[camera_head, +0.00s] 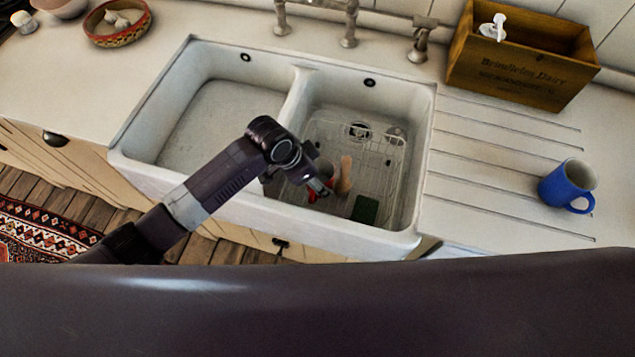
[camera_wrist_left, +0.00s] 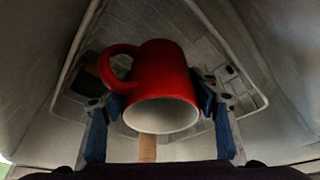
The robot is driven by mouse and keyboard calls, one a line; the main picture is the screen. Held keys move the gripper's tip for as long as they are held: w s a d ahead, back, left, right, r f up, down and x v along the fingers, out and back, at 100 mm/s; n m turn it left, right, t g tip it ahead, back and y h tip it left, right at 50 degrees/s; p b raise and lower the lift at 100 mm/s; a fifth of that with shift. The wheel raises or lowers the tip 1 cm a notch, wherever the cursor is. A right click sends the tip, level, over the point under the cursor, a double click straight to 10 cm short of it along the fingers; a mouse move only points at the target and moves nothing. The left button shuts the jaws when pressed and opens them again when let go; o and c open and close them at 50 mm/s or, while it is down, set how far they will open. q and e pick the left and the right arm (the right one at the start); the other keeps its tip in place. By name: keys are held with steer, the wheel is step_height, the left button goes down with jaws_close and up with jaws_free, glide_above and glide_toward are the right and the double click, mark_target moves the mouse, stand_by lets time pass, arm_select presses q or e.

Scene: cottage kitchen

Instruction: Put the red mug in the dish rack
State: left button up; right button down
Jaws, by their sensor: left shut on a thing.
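The red mug shows in the left wrist view (camera_wrist_left: 162,72), between the two fingers of my left gripper (camera_wrist_left: 160,112), with its white mouth facing the camera and its handle to the left. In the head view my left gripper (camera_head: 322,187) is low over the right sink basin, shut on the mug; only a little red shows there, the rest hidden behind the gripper. The white wire dish rack (camera_head: 390,165) lies in that basin, below and around the gripper. Whether the mug touches the rack cannot be told. My right gripper is out of view.
A tan wooden-looking item (camera_head: 345,174) and a dark green block (camera_head: 365,209) are in the right basin. The left basin (camera_head: 215,115) is empty. A blue mug (camera_head: 567,186) and a wooden crate (camera_head: 520,60) stand on the right counter. Taps (camera_head: 350,25) rise behind.

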arm_select(q)
steer(key=shift+f, duration=0.35)
step_height(320, 180, down, 2)
steer(key=shift+f, duration=0.65)
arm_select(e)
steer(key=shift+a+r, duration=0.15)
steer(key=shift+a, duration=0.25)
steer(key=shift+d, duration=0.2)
arm_select(q)
steer(key=o, duration=1.6)
steer(key=shift+f, duration=0.15)
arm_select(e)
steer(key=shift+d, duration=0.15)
